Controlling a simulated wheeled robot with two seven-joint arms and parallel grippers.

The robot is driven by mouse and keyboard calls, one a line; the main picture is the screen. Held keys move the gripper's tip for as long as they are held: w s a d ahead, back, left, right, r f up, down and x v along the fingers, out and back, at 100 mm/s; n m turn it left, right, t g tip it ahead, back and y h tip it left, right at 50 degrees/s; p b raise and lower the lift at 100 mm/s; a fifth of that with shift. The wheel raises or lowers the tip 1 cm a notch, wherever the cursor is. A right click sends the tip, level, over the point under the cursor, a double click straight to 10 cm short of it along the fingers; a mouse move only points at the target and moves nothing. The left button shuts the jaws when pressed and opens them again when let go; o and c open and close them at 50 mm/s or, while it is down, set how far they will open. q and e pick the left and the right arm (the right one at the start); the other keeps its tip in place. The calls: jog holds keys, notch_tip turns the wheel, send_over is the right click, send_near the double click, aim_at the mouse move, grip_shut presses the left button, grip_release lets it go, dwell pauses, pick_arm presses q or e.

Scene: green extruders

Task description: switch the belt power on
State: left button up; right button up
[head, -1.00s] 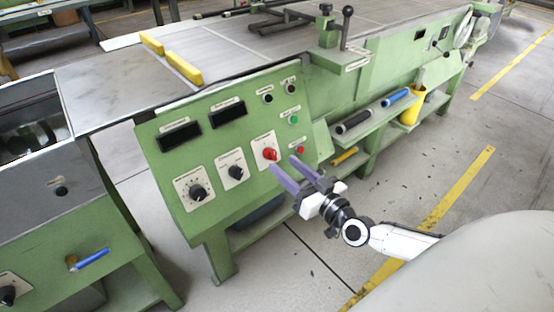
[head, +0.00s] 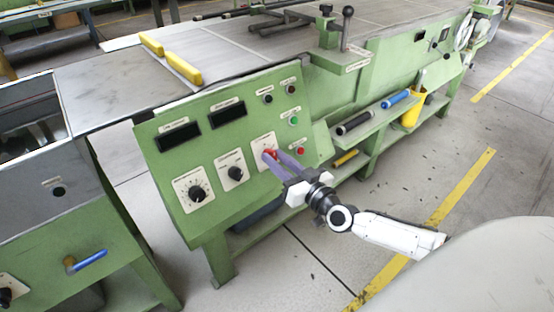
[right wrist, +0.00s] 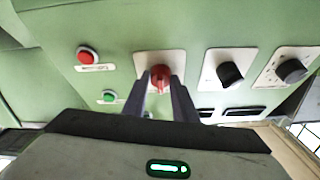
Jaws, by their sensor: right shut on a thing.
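The red rotary switch (head: 270,154) sits on a white plate on the sloped green control panel (head: 222,150). My right gripper (head: 276,159) reaches the panel with its purple fingers on either side of the red knob and is shut on it. In the right wrist view the red knob (right wrist: 160,75) shows between the two dark fingertips (right wrist: 160,83). The small label on its plate is too small to read. My left gripper is not in view.
Two black knobs (head: 197,193) and (head: 235,173) sit left of the switch. A green button (head: 293,121) and a red button (head: 300,152) are close on its right. Two dark displays (head: 179,137) are above. A blue-handled valve (head: 91,259) is at lower left.

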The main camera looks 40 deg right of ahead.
jog(key=shift+r+m+p, duration=0.15)
jog(key=shift+m+p, duration=0.35)
jog(key=m+h+p, duration=0.1)
jog(key=m+p, duration=0.1)
jog(key=shift+a+r+p, duration=0.15)
jog(key=shift+p, duration=0.2)
jog(key=m+h+p, duration=0.1)
jog(key=m+p, duration=0.2)
jog(key=shift+a+m+g+h, duration=0.1)
jog(key=shift+m+g+h, duration=0.2)
jog(key=shift+h, duration=0.1)
jog(key=m+g+h+p, duration=0.1)
jog(key=m+p, duration=0.3)
jog(key=shift+a, duration=0.1)
pick_arm(q)
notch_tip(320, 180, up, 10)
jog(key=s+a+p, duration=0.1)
jog(key=p, duration=0.2)
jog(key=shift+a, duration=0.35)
pick_arm(e)
jog(key=shift+m+g+h, duration=0.6)
jog(key=shift+m, duration=1.5)
